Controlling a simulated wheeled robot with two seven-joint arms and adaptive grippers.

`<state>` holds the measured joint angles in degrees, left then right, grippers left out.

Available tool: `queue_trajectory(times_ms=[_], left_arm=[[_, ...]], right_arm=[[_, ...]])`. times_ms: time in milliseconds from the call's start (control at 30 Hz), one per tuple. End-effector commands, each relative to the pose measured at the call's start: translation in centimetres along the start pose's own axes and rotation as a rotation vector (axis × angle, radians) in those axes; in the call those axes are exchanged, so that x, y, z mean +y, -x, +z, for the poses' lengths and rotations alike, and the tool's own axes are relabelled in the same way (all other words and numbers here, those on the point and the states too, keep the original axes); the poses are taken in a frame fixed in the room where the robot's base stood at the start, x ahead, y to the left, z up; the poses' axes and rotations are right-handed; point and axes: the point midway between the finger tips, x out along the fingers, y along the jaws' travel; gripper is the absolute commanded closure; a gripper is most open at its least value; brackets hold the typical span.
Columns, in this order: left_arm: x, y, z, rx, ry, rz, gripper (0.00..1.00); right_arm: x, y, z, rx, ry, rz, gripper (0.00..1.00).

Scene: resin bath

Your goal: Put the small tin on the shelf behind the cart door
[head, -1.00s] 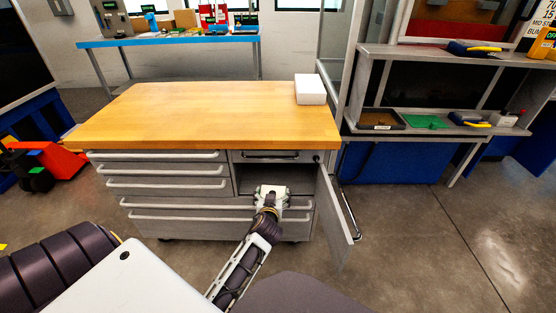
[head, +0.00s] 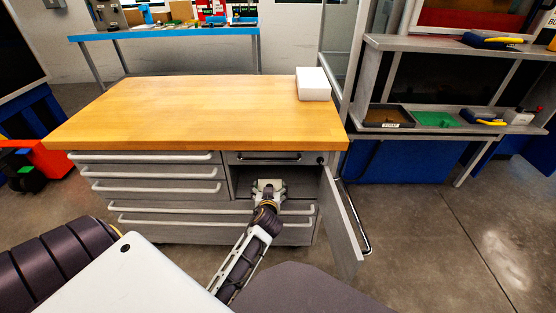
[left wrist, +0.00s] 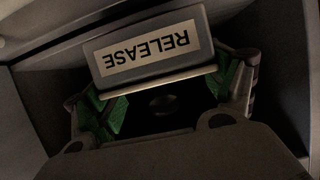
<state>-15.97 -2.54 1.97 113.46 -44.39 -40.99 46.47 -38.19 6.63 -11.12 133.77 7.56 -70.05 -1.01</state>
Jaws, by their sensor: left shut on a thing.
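The cart (head: 200,207) has a wooden top, and its door (head: 341,222) stands open at the right of the drawers. The compartment behind the door (head: 300,182) is open and dark inside. My left gripper (head: 268,186) is at the mouth of this compartment, seen from behind. In the left wrist view my left gripper (left wrist: 168,92) has green-padded fingers shut on the small tin (left wrist: 150,50), a grey box labelled RELEASE, upside down in that picture. The tin is hidden in the head view. Shadow hides whether it touches the shelf. My right gripper is not in view.
A white box (head: 312,84) sits on the cart top's right side; the rest of the top is bare. A grey shelving bench (head: 425,128) with trays stands to the right. A blue bench (head: 165,33) is behind. The floor right of the door is clear.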

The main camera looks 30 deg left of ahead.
Motion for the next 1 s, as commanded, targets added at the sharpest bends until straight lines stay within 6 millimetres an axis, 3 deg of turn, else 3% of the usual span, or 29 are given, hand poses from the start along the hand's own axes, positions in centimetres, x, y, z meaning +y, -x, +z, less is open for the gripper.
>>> queue_trajectory(times_ms=[367, 1000], left_arm=[[0.1, -1.0, -0.8, 0.009, 0.0, 0.002, 0.83], [0.1, -6.7, -3.2, 0.01, 0.001, 0.003, 0.83]], right_arm=[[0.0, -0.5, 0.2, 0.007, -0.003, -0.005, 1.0], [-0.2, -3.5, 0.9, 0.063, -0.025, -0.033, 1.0]])
